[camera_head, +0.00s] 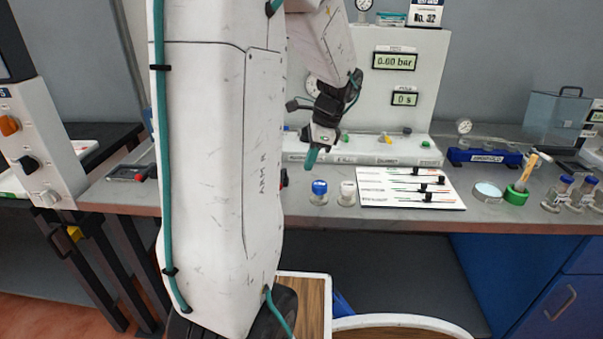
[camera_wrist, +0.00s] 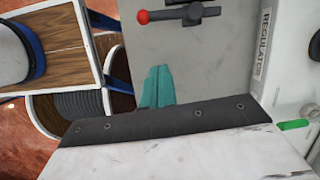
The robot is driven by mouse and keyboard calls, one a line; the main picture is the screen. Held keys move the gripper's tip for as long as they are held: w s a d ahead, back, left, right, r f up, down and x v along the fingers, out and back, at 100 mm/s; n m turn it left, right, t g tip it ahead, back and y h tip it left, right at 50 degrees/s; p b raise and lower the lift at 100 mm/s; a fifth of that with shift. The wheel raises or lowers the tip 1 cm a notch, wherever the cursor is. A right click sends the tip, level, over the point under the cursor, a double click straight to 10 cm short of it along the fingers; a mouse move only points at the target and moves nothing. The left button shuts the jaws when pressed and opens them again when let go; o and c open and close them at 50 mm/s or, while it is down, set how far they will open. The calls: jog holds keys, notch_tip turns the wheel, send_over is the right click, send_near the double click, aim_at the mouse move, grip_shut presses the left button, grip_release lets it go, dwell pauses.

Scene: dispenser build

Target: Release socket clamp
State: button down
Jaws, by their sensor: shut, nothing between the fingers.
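My gripper (camera_head: 310,158) is over the bench, in front of the white test panel, with its teal fingers pointing down. In the wrist view the teal fingers (camera_wrist: 157,88) are together and hold nothing. A dark lever clamp with a red ball knob (camera_wrist: 143,17) lies on the grey bench top at the upper edge of the wrist view, apart from the fingers. I cannot tell for sure that this is the socket clamp. A small red spot (camera_head: 284,178) shows beside my arm in the head view, and my arm hides what is around it.
The white panel base (camera_head: 360,150) stands behind the gripper; its REGULATOR label (camera_wrist: 264,45) shows in the wrist view. A blue-capped jar (camera_head: 319,187), a white-capped jar (camera_head: 347,190) and a white slider board (camera_head: 410,200) stand to the right. The bench's front edge is near.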

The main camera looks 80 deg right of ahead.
jog(key=v, duration=0.5)
jog(key=shift+a+r, duration=0.15)
jog(key=shift+r, duration=0.15)
jog(key=w+a+n+g+y, duration=0.1)
jog(key=w+a+n+g, duration=0.1)
jog(key=w+a+n, duration=0.8)
jog(key=w+a+n+g, duration=0.1)
jog(key=w+a+n, duration=0.75)
jog(key=w, duration=0.35)
jog(key=w+a+r+n, duration=0.1)
jog(key=w+a+n, duration=0.1)
jog(key=a+n, duration=0.6)
jog(key=w+a+r+n+t+h, duration=0.1)
jog(key=w+a+n, duration=0.2)
jog(key=a+n, duration=0.5)
jog(key=a, duration=0.8)
jog(key=shift+r, duration=0.15)
